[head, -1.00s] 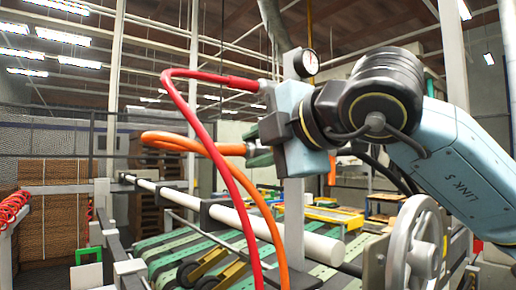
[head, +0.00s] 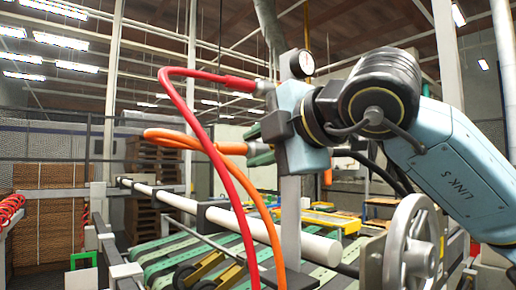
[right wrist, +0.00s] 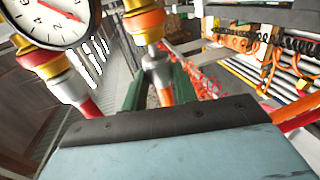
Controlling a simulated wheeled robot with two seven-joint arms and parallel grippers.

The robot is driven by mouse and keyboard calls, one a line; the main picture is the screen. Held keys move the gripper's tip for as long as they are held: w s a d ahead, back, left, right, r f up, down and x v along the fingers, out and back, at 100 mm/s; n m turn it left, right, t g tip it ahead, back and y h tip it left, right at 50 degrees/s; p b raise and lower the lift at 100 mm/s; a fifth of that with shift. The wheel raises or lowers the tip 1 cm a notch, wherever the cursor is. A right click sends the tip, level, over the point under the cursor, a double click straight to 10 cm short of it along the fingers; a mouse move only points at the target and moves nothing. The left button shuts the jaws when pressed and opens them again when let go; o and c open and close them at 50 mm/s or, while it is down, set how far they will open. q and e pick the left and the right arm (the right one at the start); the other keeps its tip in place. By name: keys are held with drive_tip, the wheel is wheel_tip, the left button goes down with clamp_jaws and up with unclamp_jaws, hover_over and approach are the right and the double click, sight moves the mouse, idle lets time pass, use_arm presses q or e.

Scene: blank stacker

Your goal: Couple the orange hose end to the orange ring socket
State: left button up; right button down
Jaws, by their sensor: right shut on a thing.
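The orange hose (head: 262,215) loops up from below, and its end (head: 234,148) lies at my right gripper (head: 260,154) in the head view. In the right wrist view, the green fingers of my right gripper (right wrist: 158,92) are shut on the silver hose end (right wrist: 157,68), with orange hose (right wrist: 165,97) below it. The orange ring socket (right wrist: 145,20) has a yellow metal mouth directly above the hose end. The silver tip lines up with this mouth and appears to meet it; I cannot tell whether it is inside. My left gripper is not in view.
A red hose (head: 215,155) arches close to the orange one and joins a red-ringed socket (right wrist: 38,55) beside the orange socket. A pressure gauge (head: 302,63) tops the grey post (head: 290,225). A handwheel (head: 411,245) and a belt conveyor (head: 165,250) stand below.

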drive_tip(key=c, duration=1.8)
unclamp_jaws()
drive_tip(key=shift+c, duration=0.8)
drive_tip(key=shift+w+d+b, duration=0.5)
drive_tip(key=shift+d+b, duration=0.2)
drive_tip(key=shift+b, duration=0.4)
drive_tip(key=o, duration=1)
drive_tip(key=shift+d, duration=0.15)
drive_tip(key=shift+c, duration=1.2)
